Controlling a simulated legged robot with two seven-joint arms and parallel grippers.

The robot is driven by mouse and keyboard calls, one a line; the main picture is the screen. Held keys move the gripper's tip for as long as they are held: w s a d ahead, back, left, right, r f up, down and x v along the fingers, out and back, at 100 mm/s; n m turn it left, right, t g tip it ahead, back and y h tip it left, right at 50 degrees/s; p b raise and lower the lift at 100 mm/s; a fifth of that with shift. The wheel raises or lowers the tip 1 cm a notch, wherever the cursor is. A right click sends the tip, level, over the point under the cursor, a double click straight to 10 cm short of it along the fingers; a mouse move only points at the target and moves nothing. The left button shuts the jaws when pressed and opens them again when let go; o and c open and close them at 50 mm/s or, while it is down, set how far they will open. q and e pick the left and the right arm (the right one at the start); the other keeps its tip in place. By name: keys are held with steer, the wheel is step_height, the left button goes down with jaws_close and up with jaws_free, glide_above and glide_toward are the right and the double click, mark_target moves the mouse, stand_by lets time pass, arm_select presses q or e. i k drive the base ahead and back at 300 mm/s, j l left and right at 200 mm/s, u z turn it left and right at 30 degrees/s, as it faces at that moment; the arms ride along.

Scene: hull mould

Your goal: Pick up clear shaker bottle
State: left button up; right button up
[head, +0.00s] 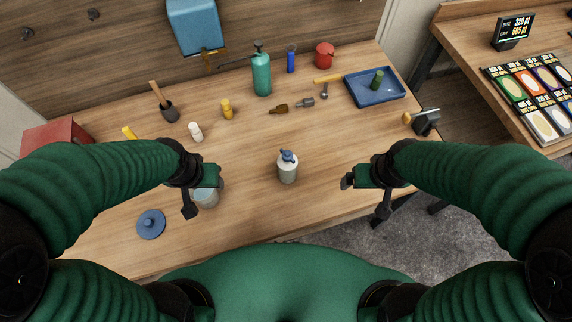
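The clear shaker bottle (287,172) stands upright near the front middle of the wooden table, greyish with a blue cap on top. My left gripper (204,197) is to the left of the bottle, above a pale glass-like container (206,196) that it partly hides. My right gripper (364,194) is to the right of the bottle, near the table's front edge. Both grippers are apart from the bottle. The fingers of each look spread, with nothing seen between them.
A blue lid (151,224) lies at the front left. A teal spray bottle (262,75), a blue tray (375,88), a red mug (324,55) and small tools stand farther back. The tabletop (330,135) around the shaker bottle is clear.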

mark_target(287, 172)
steer(key=k+j+z, duration=0.1)
steer(key=j+z, duration=0.3)
steer(key=k+j+z, duration=0.15)
steer(key=z, duration=0.2)
steer(key=k+j+z, duration=0.2)
steer(key=z, duration=0.2)
